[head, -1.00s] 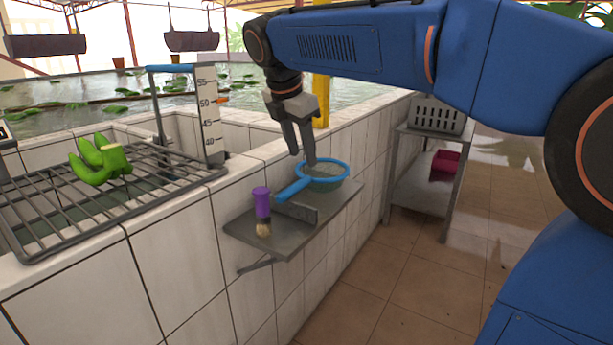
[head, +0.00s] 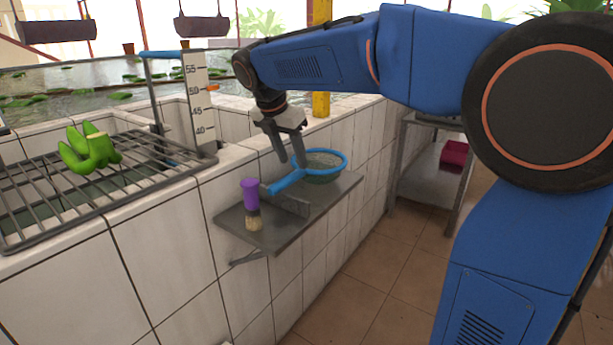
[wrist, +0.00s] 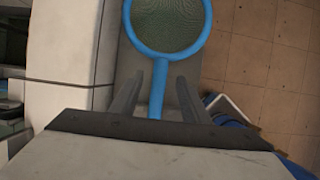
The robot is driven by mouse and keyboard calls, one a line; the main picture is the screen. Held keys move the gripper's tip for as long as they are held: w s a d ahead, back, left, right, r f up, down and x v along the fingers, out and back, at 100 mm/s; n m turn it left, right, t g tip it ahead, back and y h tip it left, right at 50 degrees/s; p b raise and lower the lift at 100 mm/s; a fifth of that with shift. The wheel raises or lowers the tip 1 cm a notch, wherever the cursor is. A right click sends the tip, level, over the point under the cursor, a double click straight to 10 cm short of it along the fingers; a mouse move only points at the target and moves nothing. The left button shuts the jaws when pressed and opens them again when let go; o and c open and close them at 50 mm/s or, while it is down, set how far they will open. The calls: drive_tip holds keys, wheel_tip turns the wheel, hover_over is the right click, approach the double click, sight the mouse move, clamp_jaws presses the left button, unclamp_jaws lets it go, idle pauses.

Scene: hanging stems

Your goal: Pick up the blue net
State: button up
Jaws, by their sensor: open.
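The blue net (head: 322,162) has a round blue rim, a greenish mesh and a blue handle. It lies on a small grey wall shelf (head: 330,200), its handle pointing left toward the front in the head view. In the wrist view the net (wrist: 166,50) shows its hoop at the top and its handle running down between my fingers. My gripper (head: 292,165) points down above the handle, open. In the wrist view its two fingers (wrist: 157,98) stand on either side of the handle, with gaps. I cannot tell how high the fingertips are above it.
A brush with a purple handle (head: 250,194) stands at the shelf's left end, beside a low grey upright plate (head: 290,203). The white tiled wall (head: 150,250) borders the shelf. The tiled floor (head: 370,260) is open at right.

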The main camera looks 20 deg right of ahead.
sight(295, 171)
drive_tip(key=shift+s+a+x, duration=0.1)
drive_tip(key=shift+a+x, duration=0.05)
drive_tip(key=shift+x, duration=1.7)
drive_tip(key=shift+s+a+x, duration=0.15)
drive_tip(key=shift+x, duration=1.7)
drive_tip(key=shift+f, duration=0.15)
clamp_jaws()
